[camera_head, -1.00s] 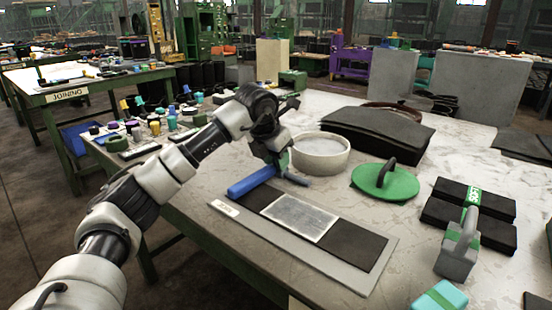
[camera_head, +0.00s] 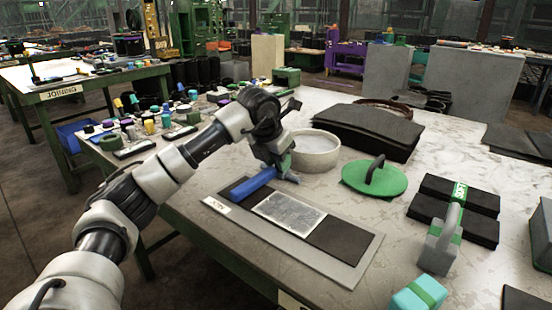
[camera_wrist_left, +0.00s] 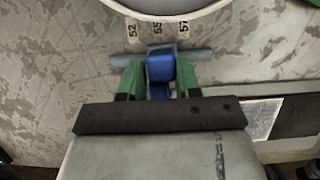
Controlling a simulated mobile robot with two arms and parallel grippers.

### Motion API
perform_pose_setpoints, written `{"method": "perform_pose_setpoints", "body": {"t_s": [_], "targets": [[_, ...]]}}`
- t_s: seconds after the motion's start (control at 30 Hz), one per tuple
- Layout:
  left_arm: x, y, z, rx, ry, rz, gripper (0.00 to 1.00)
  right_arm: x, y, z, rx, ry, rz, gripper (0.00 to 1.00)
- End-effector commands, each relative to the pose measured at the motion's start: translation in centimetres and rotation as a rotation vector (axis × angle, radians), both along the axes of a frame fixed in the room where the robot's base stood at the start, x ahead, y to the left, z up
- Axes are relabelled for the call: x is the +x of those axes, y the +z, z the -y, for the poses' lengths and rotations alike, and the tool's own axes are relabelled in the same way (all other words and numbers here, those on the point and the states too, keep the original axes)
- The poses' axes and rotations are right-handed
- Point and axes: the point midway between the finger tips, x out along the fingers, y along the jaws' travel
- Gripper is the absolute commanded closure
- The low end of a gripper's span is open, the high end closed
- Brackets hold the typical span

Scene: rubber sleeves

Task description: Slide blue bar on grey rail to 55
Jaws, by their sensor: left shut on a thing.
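The blue bar (camera_head: 253,184) reaches from my left gripper (camera_head: 284,168) out over the left end of the mat. In the left wrist view the bar (camera_wrist_left: 160,68) sits between the green fingers of my left gripper (camera_wrist_left: 158,80), which is shut on it. The grey rail (camera_wrist_left: 200,55) runs crosswise at the bar's front end. White labels read 52, 55 (camera_wrist_left: 157,29) and 57 beyond the rail. In the head view the gripper hides most of the rail. My right gripper is not in view.
A white round tub (camera_head: 316,152) stands just behind the gripper. A black mat with a pale plate (camera_head: 289,215) lies in front. A green disc with a handle (camera_head: 374,180), black blocks (camera_head: 455,205) and a grey handled block (camera_head: 440,247) are to the right.

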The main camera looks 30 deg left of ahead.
Motion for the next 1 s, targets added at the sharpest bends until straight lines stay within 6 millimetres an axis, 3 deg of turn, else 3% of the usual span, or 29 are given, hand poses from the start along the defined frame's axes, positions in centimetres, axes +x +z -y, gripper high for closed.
{"method": "perform_pose_setpoints", "body": {"t_s": [0.1, 0.13, 0.23, 0.63, 0.77, 1.0], "targets": [[0.0, 0.1, 0.1, -0.004, 0.004, 0.003, 1.00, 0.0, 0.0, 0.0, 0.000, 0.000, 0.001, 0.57], [0.0, 0.1, 0.1, -0.004, 0.004, 0.003, 0.63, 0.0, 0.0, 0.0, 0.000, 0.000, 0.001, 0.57], [0.0, 0.1, 0.0, -0.004, 0.003, 0.003, 0.47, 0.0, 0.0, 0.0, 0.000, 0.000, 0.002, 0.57], [-0.3, 1.0, -0.1, -0.001, 0.003, 0.004, 0.47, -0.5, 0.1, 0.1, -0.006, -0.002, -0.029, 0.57], [-1.1, 3.0, -0.1, -0.002, 0.003, 0.005, 0.47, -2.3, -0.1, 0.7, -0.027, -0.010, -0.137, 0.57], [-2.9, 7.5, -0.3, -0.002, 0.003, 0.005, 0.47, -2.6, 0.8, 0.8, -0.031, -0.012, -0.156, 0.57]]}}
